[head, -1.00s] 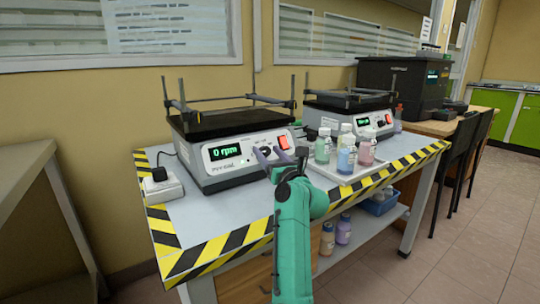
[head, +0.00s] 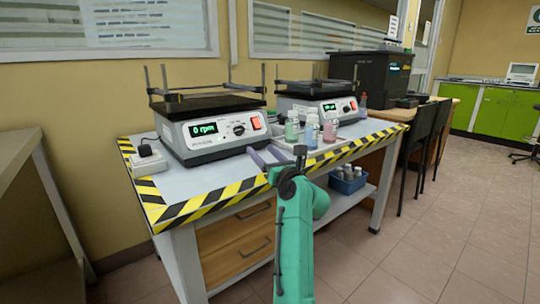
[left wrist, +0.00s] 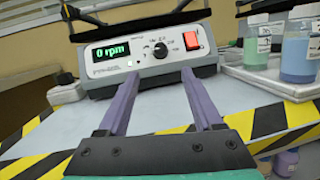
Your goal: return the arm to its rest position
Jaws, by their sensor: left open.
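My left arm is green and reaches up from the bottom of the head view. Its left gripper (head: 267,158) has two purple fingers, spread apart and empty, at the front edge of the table. In the left wrist view the gripper (left wrist: 160,95) points at the nearer shaker (left wrist: 145,52), with a gap in between. This shaker (head: 212,130) has a black platform with upright posts, a red switch and a display reading 0 rpm. My right gripper is in neither view.
The table (head: 190,185) has a yellow-black striped edge. A tray of several bottles (head: 312,132) and a second shaker (head: 320,107) stand to the right. A white power strip (head: 148,160) lies at the left. A blue bin (head: 348,182) is on the shelf below. Floor in front is free.

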